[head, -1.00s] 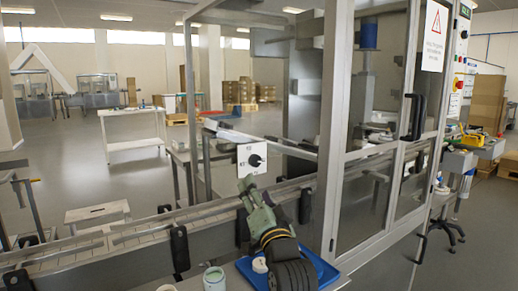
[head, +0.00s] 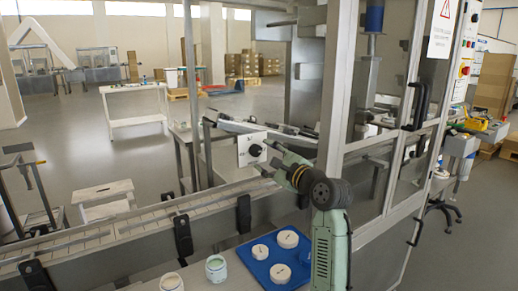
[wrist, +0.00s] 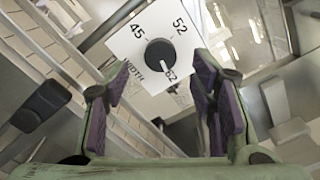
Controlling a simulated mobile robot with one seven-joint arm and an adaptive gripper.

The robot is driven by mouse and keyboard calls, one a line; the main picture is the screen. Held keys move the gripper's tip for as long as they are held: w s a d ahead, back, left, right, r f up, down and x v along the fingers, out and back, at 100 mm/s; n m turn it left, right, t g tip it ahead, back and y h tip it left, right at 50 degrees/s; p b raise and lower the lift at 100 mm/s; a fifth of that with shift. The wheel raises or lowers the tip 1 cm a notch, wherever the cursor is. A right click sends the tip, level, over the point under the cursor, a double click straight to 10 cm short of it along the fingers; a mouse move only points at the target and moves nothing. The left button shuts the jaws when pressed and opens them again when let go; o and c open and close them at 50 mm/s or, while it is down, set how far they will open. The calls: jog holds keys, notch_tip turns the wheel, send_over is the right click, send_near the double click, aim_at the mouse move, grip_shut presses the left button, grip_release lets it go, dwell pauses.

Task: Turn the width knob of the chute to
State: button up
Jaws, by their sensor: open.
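The width knob (head: 256,150) is a round black dial on a white square plate (head: 243,148) beside the conveyor. In the wrist view the knob (wrist: 160,54) sits on the plate (wrist: 126,46) marked 45, 52, 62 and WIDTH. Its white pointer mark faces roughly towards 62. My gripper (head: 268,160) is just right of and below the knob in the head view. In the wrist view my gripper (wrist: 158,88) is open, its purple-padded fingers spread to either side below the knob. Nothing is between the fingers, and I see no contact with the knob.
The conveyor (head: 120,228) runs below the plate. A glazed machine frame (head: 337,90) stands close to the right of my arm. A blue tray (head: 259,278) with white lids and two jars, one (head: 216,268) near the tray, lie in front.

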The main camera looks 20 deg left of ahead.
aim_at(258, 152)
jog(key=shift+p+x, duration=0.5)
jog(key=shift+x, duration=1.75)
jog(key=shift+d, duration=0.1)
jog(key=c, duration=1.1)
